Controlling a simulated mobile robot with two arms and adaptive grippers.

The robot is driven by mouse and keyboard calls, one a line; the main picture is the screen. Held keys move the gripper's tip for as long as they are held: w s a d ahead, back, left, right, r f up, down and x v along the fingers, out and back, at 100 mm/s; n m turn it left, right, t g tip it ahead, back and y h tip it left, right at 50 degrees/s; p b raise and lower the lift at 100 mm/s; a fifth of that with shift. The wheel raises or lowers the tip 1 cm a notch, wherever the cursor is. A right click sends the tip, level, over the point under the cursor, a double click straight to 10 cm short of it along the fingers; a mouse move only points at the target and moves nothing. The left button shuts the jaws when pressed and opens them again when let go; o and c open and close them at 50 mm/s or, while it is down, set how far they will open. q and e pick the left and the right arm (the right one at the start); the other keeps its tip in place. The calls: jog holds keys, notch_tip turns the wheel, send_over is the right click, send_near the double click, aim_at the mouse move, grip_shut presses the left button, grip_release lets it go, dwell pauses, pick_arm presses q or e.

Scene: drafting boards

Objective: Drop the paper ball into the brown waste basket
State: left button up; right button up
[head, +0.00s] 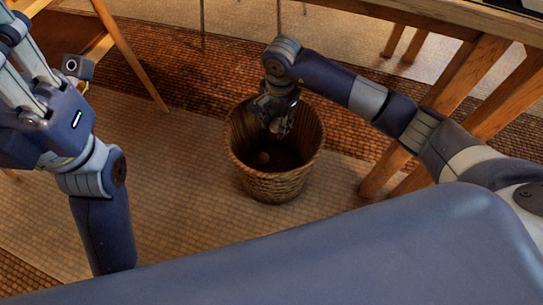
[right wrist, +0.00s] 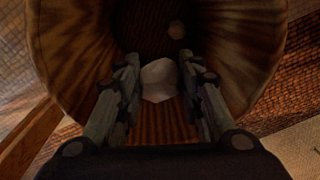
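The brown waste basket (head: 276,187) is woven and stands upright on the floor in the middle of the head view. My right gripper (head: 280,120) points down into its mouth. The pale crumpled paper ball (right wrist: 158,81) sits between my right fingers in the right wrist view, and they look closed on it. The basket's inner wall (right wrist: 75,50) surrounds the fingers there.
A wooden table (head: 440,12) with slanted legs (head: 456,90) stands close to the right of the basket. A wooden leg (head: 131,55) is at the upper left. The light mat (head: 180,170) left of the basket is clear.

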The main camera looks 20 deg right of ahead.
jog(key=shift+o, duration=1.4)
jog(key=shift+r, duration=0.1)
notch_tip(320, 180, up, 7)
jog(key=shift+s+d+r, duration=0.1)
jog(key=shift+r, duration=0.05)
jog(key=shift+s, duration=0.1)
